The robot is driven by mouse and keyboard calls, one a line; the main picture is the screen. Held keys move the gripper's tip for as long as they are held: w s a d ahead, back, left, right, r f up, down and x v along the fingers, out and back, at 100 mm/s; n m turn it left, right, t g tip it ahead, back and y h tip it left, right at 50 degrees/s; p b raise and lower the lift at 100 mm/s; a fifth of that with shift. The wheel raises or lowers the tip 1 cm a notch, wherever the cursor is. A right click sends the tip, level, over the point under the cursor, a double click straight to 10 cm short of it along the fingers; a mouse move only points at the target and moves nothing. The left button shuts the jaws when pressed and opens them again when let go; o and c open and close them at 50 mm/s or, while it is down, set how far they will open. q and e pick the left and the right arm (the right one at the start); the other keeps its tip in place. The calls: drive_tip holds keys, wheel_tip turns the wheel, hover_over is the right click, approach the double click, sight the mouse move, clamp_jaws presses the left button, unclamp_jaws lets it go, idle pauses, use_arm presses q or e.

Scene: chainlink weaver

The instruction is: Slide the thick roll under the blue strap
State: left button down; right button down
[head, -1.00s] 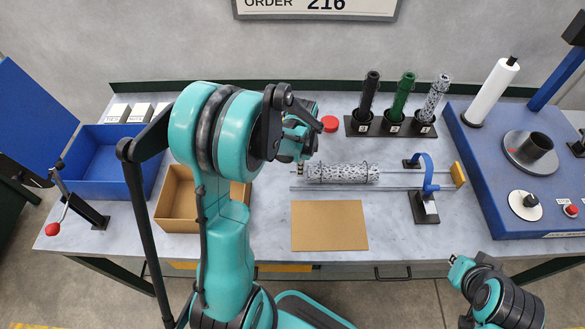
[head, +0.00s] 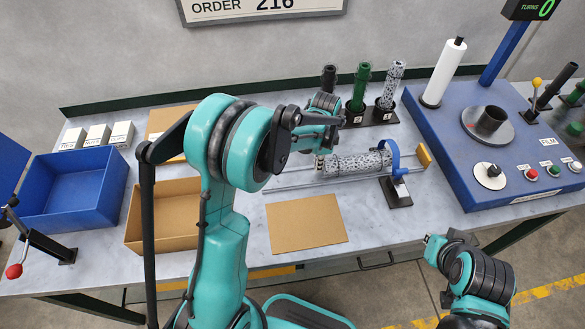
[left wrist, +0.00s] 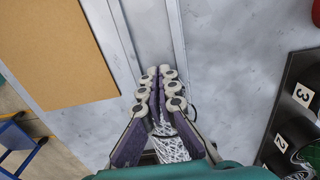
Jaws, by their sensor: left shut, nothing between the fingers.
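The thick roll (head: 350,163), black-and-white speckled, lies along metal rails on the bench. Its right end is at the mouth of the blue strap (head: 394,155), an arch on a black stand; how far under it reaches is hard to tell. My left gripper (head: 320,163) is at the roll's left end, partly hidden behind my arm. My right gripper (head: 431,240) is off the bench's front edge, too small to read.
A brown mat (head: 305,224) lies in front of the rails. Several upright rolls stand in a numbered rack (head: 376,118) behind them. A blue machine (head: 450,130) fills the right side. A cardboard box (head: 150,230) and a blue bin (head: 70,214) stand left.

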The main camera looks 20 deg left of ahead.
sight(353, 157)
use_arm(q)
drive_tip(key=w+d, duration=0.2)
drive_tip(key=d, duration=0.1)
drive_tip(key=w+d, duration=0.2)
drive_tip(key=d, duration=0.1)
drive_tip(key=w+d, duration=0.2)
drive_tip(key=d, duration=0.1)
drive_tip(key=shift+d, duration=0.35)
drive_tip(key=shift+s, duration=0.1)
